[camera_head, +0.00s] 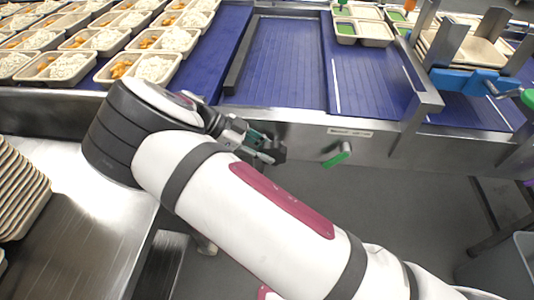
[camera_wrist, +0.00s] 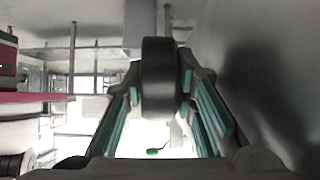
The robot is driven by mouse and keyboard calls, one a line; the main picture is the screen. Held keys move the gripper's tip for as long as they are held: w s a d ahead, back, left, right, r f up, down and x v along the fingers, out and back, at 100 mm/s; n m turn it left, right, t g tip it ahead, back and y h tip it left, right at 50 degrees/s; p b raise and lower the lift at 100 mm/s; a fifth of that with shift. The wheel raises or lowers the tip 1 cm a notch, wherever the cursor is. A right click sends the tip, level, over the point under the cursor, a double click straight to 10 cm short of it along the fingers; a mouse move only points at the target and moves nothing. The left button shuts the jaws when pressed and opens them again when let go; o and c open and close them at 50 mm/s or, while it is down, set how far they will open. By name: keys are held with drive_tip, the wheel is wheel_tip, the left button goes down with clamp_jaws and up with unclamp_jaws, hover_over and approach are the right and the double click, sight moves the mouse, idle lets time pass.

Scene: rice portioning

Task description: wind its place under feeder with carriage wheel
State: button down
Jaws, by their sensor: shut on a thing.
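My gripper (camera_head: 262,148) is in front of the conveyor's metal side wall, left of a green-handled lever (camera_head: 338,155). In the wrist view its teal-padded fingers (camera_wrist: 160,108) stand on either side of a dark, rounded part, which I take for the carriage wheel (camera_wrist: 160,75), and are shut on it. Most of this part is hidden by the gripper in the head view. A feeder-like frame with a blue base (camera_head: 468,82) and a stack of beige trays (camera_head: 462,47) stands over the belt at the right.
Blue conveyor belts (camera_head: 285,65) run behind the metal wall. Filled trays (camera_head: 68,66) crowd the left belt, and trays with green contents (camera_head: 362,32) are at the back right. Stacked empty trays (camera_head: 18,195) stand at the left on a metal table (camera_head: 85,240). A grey bin (camera_head: 500,270) is at lower right.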

drive_tip(key=f+h+b, duration=0.1)
drive_tip(key=h+b, duration=0.1)
drive_tip(key=b, duration=0.1)
drive_tip(key=shift+w, duration=0.1)
drive_tip(key=h+b, duration=0.2)
drive_tip(key=shift+h+b, duration=0.3)
drive_tip(key=shift+d, duration=0.1)
drive_tip(key=c, duration=1.6)
unclamp_jaws()
drive_tip(key=v, duration=0.7)
drive_tip(key=shift+a, duration=0.3)
drive_tip(key=shift+f, duration=0.1)
